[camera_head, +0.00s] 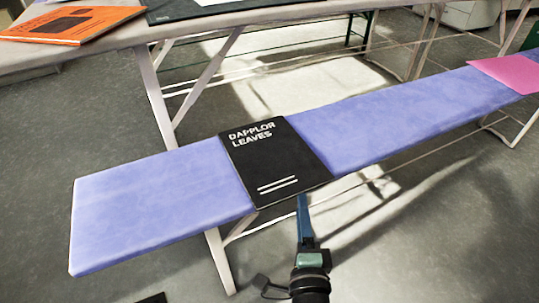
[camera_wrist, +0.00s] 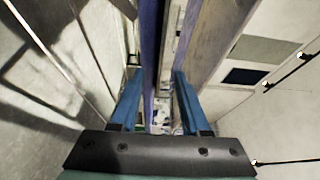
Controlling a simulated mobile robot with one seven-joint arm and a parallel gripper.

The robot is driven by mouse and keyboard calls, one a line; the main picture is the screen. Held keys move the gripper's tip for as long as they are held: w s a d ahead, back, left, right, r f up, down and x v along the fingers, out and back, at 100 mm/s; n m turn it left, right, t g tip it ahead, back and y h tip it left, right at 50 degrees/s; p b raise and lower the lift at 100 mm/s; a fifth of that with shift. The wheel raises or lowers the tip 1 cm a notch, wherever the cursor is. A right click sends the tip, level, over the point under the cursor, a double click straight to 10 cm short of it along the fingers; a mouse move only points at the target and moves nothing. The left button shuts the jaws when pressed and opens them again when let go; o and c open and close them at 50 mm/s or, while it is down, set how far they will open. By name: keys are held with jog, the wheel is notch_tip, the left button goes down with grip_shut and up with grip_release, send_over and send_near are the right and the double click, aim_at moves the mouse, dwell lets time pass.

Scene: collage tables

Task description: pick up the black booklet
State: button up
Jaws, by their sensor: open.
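The black booklet (camera_head: 277,160), with "DAPPLOR LEAVES" in pale letters and two pale lines, lies flat across the narrow blue-violet bench (camera_head: 150,197). Its near edge reaches the bench's near edge and seems to jut slightly past it. My gripper (camera_head: 303,199) is just below that near edge in the head view, its blue fingers pointing toward it. In the wrist view my gripper (camera_wrist: 157,72) is open, with the bench edge seen between or beyond its fingers. A dark strip there may be the booklet's edge; I cannot tell for sure. No contact is visible.
A pink sheet (camera_head: 508,73) lies at the bench's right end. A higher table (camera_head: 120,38) behind holds an orange booklet (camera_head: 72,24) and a dark green mat (camera_head: 170,9). Pale bench legs (camera_head: 219,262) stand left of my gripper. The floor in front is mostly clear.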

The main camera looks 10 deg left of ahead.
jog(key=w, duration=0.3)
jog(key=shift+a, duration=0.35)
jog(key=shift+c, duration=0.2)
jog(key=shift+s, duration=0.1)
grip_shut()
dwell(0.8)
